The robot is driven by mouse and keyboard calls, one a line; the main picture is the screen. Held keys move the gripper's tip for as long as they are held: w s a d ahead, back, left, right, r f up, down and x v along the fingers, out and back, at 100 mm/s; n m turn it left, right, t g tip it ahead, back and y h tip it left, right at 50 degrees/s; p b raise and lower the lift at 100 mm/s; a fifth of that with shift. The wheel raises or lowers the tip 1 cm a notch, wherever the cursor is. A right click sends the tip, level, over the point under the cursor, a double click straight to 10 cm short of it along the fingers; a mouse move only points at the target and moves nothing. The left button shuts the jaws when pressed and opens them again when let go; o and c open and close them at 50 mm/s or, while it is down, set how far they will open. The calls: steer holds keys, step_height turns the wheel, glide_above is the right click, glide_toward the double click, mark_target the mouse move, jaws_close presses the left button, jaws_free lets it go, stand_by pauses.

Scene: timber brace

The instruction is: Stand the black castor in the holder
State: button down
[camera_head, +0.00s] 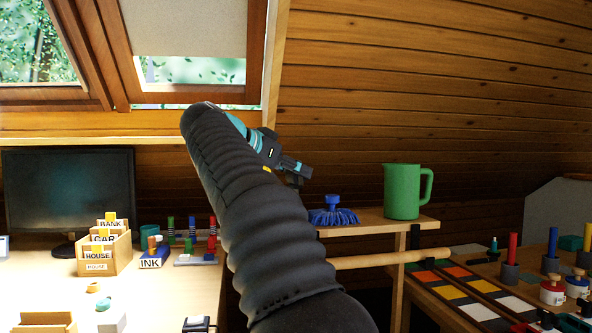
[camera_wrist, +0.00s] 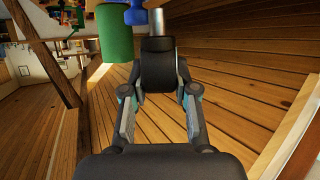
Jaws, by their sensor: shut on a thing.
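The black castor (camera_wrist: 158,66) is pinched between the fingertips of my gripper (camera_wrist: 160,88) in the wrist view, its grey stem (camera_wrist: 156,22) pointing up in that picture. In the head view my gripper (camera_head: 292,168) is raised in front of the plank wall, above and left of the shelf; the castor is too small there to make out clearly. I cannot tell which item is the holder.
A green jug (camera_head: 402,192) and a blue bristled object (camera_head: 333,211) stand on a wooden shelf (camera_head: 370,219). A desk with a monitor (camera_head: 70,190) and wooden letter boxes (camera_head: 103,255) is left. Right, a bench holds coloured tiles (camera_head: 469,292) and upright rods, including a red one (camera_head: 512,246).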

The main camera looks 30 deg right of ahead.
mark_target(296, 188)
steer(key=shift+f+b, duration=1.25)
steer(key=shift+f, duration=0.1)
steer(key=shift+f+b, duration=1.15)
steer(key=shift+f, duration=0.2)
stand_by(1.4)
steer(key=shift+r, duration=0.2)
steer(key=shift+r+p, duration=1.1)
steer(key=shift+p, duration=0.15)
steer(key=shift+f+b, duration=0.75)
steer(key=shift+f, duration=0.1)
stand_by(1.6)
